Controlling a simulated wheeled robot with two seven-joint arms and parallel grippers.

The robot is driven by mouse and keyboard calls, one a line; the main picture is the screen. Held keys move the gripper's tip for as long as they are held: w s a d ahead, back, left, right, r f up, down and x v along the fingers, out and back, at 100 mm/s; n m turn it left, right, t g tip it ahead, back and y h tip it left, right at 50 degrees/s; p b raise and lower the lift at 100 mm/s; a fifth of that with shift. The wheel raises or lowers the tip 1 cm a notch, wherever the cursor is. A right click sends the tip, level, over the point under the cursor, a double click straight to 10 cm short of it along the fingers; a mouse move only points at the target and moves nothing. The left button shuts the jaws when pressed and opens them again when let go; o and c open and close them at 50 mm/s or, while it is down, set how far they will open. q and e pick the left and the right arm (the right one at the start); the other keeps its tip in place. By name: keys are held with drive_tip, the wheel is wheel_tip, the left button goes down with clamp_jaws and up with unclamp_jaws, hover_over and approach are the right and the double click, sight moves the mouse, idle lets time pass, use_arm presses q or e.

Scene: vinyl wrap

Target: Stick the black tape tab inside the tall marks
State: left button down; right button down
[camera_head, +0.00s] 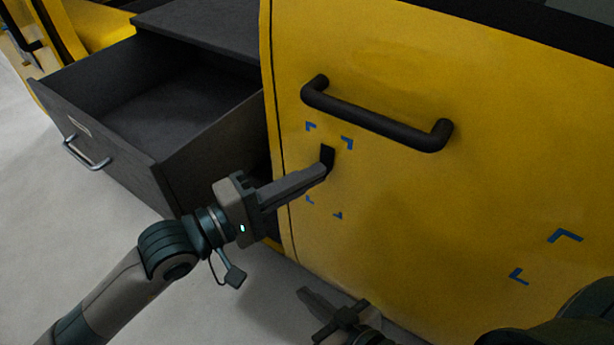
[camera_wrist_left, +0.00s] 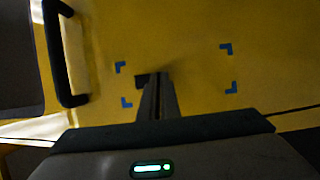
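The black tape tab (camera_head: 328,154) is a small dark piece at the tips of my left gripper (camera_head: 325,171), whose fingers are shut on it. The tall marks are blue corners (camera_head: 347,142) on the yellow panel, below the black handle. In both views the tab appears within them, near their handle end. In the left wrist view the tab (camera_wrist_left: 141,80) shows beside the closed fingers (camera_wrist_left: 158,80). I cannot tell whether it touches the panel. My right gripper (camera_head: 311,316) is low in the head view, empty, with its fingers apart.
The black handle (camera_head: 375,119) juts from the yellow panel (camera_head: 430,220) just above the marks. A dark open drawer (camera_head: 135,140) stands at the left, close to my left arm. Another set of blue marks (camera_head: 565,236) lies at the right, partly beside my right arm.

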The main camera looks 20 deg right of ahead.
idle(0.9)
use_arm(q)
drive_tip(key=c, duration=1.9)
unclamp_jaws()
drive_tip(key=shift+d, duration=0.1)
